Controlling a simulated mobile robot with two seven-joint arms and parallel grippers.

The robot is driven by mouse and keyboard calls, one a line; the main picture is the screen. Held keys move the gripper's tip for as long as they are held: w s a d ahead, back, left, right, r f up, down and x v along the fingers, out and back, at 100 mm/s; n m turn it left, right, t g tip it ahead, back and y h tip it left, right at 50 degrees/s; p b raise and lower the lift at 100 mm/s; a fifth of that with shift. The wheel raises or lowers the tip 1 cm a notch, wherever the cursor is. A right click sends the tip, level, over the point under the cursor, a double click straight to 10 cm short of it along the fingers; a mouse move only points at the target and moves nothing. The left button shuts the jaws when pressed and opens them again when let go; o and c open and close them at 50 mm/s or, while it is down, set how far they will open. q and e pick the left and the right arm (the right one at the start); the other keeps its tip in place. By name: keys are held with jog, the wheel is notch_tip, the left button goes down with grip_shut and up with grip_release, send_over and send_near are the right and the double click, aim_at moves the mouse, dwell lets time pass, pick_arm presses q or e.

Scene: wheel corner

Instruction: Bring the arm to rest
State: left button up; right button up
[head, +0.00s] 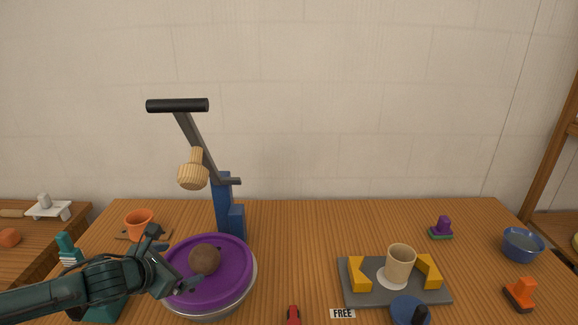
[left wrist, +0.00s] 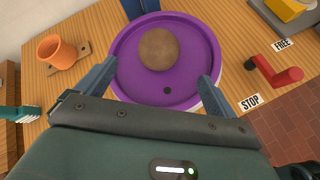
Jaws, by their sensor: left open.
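My left arm (head: 95,284) comes in from the left in the head view. Its gripper (head: 176,259) is open over the left side of the purple wheel (head: 235,285). A brown ball-like lump (head: 205,260) sits on the wheel. In the left wrist view the two fingers (left wrist: 158,80) are spread wide, with the purple wheel (left wrist: 140,92) and the brown lump (left wrist: 159,49) seen between and beyond them. Nothing is held between the fingers. My right gripper is not in view.
A blue lever stand (head: 223,205) rises behind the wheel. An orange cup (head: 139,223) stands behind my gripper. A red lever (left wrist: 276,73) lies between FREE and STOP labels. A grey tray (head: 395,297) holds a beige cup (head: 400,263). A blue bowl (head: 523,244) is far right.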

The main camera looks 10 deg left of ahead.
pick_arm(q)
jog(key=s+d+f+n+g, duration=0.1)
jog(key=s+d+f+n, duration=0.25)
jog(key=d+n, duration=0.35)
jog(key=s+d+f+n+g, duration=0.1)
jog(key=s+d+f+n, duration=0.3)
jog(key=n, duration=0.5)
jog(key=s+d+n+g, duration=0.2)
jog(key=s+n+g, duration=0.1)
jog(key=s+n, duration=0.65)
jog(key=s+d+n+g, duration=0.2)
jog(key=s+n, duration=0.4)
jog(key=n, duration=0.7)
jog(key=w+d+f+t+h+p, duration=0.1)
jog(key=w+d+f+t+h, duration=0.1)
jog(key=w+d+f+t, duration=0.3)
jog(key=shift+d+f+t, duration=0.8)
jog(key=shift+d, duration=0.05)
jog(key=shift+w, duration=0.1)
